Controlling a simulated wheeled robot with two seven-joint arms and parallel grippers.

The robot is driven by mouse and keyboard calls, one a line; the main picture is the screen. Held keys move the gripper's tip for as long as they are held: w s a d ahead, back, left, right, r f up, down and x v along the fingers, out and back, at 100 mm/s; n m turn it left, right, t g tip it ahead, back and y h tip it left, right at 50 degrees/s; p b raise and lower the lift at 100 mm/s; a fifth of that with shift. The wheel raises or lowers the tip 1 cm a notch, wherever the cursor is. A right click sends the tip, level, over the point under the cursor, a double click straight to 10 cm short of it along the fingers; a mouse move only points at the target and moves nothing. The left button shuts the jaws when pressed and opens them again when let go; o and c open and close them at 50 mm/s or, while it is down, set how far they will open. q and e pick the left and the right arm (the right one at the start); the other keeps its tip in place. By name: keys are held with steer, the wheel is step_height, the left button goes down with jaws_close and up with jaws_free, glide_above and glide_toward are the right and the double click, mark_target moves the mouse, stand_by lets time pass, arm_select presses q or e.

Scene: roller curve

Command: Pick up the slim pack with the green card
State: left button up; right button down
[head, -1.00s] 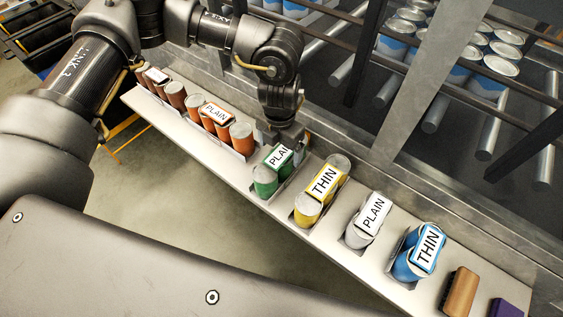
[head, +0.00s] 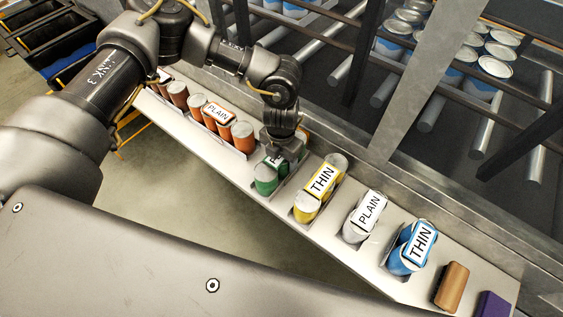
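The green pack (head: 264,181) stands in a holder on the pale shelf, with green round cans and a white card on top. The card is mostly hidden now; in the earlier frame it reads "PLAI", with its end covered. My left gripper (head: 282,153) points down from above, right over the green pack and covering its far part. The fingertips are largely hidden against the pack, so I cannot tell whether they are open, shut or touching it. My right gripper is out of view.
A yellow "THIN" pack (head: 306,206) stands close on the right, then a white "PLAIN" pack (head: 355,230) and a blue "THIN" pack (head: 403,258). Orange "PLAIN" cans (head: 243,137) stand on the left. The roller frame's metal post (head: 414,95) rises behind the shelf.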

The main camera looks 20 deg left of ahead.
arm_select(q)
steer(key=shift+w+r, duration=0.1)
steer(key=c, duration=1)
